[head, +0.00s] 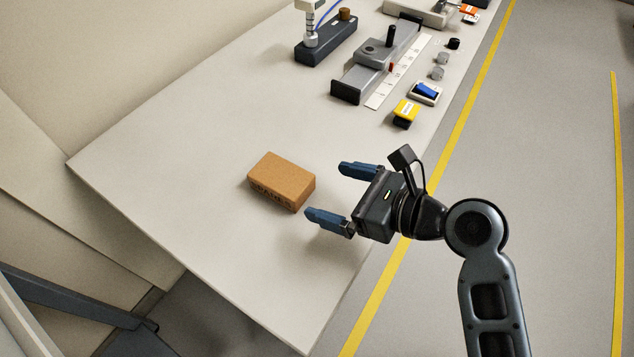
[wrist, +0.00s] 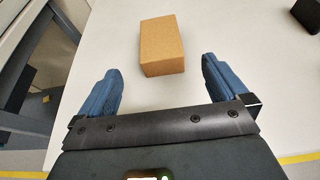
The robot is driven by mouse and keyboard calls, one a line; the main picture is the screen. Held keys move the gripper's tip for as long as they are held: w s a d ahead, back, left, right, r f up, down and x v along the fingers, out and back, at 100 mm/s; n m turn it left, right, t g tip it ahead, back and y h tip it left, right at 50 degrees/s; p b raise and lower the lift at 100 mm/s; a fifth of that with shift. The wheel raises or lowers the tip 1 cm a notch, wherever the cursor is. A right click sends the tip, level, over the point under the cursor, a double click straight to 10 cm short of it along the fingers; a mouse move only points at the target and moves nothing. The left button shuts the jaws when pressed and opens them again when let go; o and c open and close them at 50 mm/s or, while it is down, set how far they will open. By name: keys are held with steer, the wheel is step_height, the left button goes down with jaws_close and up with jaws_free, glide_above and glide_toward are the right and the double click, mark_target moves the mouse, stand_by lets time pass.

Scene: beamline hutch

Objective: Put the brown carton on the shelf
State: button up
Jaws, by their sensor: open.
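The brown carton (head: 282,181) lies on the white table near its left end, with dark printing on its near side in the head view. It also shows in the wrist view (wrist: 162,47), beyond and between my fingertips. My gripper (head: 332,193) is open and empty. Its two blue fingers point toward the carton, just to the right of it in the head view, and do not touch it. In the wrist view my gripper (wrist: 162,78) has the carton roughly centred ahead of its fingers. I cannot make out a shelf for certain in either view.
The white table (head: 170,165) is clear around the carton. Farther back stand a dark block with a fitting (head: 327,46), a grey slide device (head: 376,62), a yellow-topped item (head: 405,112) and a blue-topped item (head: 426,92). Yellow lines (head: 440,160) mark the grey floor.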

mark_target(283, 175)
steer(key=shift+s+d+r, duration=0.15)
steer(key=shift+s+d, duration=0.05)
steer(key=shift+d, duration=0.05)
steer(key=shift+w+a, duration=0.15)
steer(key=shift+a, duration=0.1)
steer(key=p+x, duration=0.2)
steer(key=x, duration=1.1)
steer(key=shift+p, duration=0.3)
steer(key=c, duration=1.3)
steer(key=shift+r, duration=0.1)
steer(key=shift+r, duration=0.1)
